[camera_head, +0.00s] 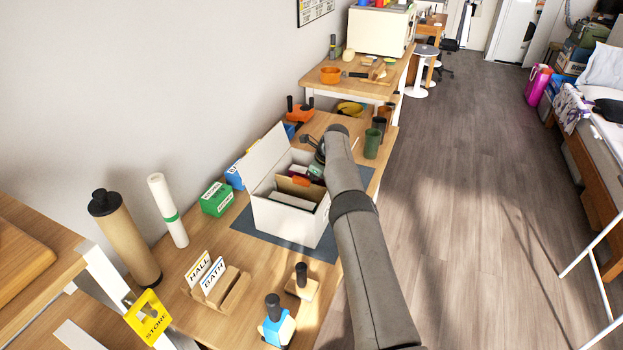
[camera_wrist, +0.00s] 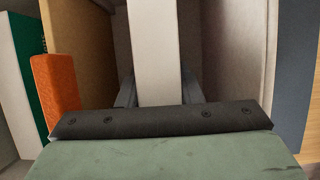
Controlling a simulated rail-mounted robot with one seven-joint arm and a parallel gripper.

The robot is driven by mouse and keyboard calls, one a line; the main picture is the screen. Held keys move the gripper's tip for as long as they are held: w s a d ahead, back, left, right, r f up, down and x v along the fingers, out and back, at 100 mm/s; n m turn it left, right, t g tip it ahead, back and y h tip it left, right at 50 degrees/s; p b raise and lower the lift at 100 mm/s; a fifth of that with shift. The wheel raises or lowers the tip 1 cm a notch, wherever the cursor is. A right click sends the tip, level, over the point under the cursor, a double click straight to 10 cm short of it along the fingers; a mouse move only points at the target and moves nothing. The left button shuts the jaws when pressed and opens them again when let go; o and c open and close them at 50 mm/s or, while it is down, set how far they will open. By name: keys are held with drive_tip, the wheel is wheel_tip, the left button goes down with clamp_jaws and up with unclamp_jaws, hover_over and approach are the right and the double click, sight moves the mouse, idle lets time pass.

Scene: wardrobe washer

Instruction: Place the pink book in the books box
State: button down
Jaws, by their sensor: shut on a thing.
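The books box is a white open-topped box (camera_head: 291,220) on the table in the head view, with its lid raised at the left and a cardboard divider (camera_head: 297,188) inside. My gripper (camera_head: 315,174) is at the far right part of the box opening; its fingertips are hidden there. In the wrist view my gripper (camera_wrist: 158,92) is shut on a pale upright slab (camera_wrist: 155,45), likely the pink book seen edge-on; no pink face shows. The slab is between the brown divider (camera_wrist: 80,50) and a pale box wall (camera_wrist: 238,50). Whether it touches the bottom is unclear.
An orange item (camera_wrist: 55,92) stands left of the divider. The box rests on a dark mat (camera_head: 245,222). A green box (camera_head: 216,199), a card holder with HALL and BATH cards (camera_head: 222,287), and a green cup (camera_head: 372,144) are nearby.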

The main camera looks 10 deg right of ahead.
drive_tip(key=shift+f+b, duration=0.3)
drive_tip(key=c, duration=0.6)
unclamp_jaws()
drive_tip(key=shift+r, duration=0.1)
drive_tip(key=shift+r+p, duration=3.1)
drive_tip(key=shift+r, duration=1.8)
drive_tip(key=b+v, duration=0.2)
drive_tip(key=v, duration=1.5)
drive_tip(key=shift+s+r, duration=0.15)
drive_tip(key=shift+r, duration=0.05)
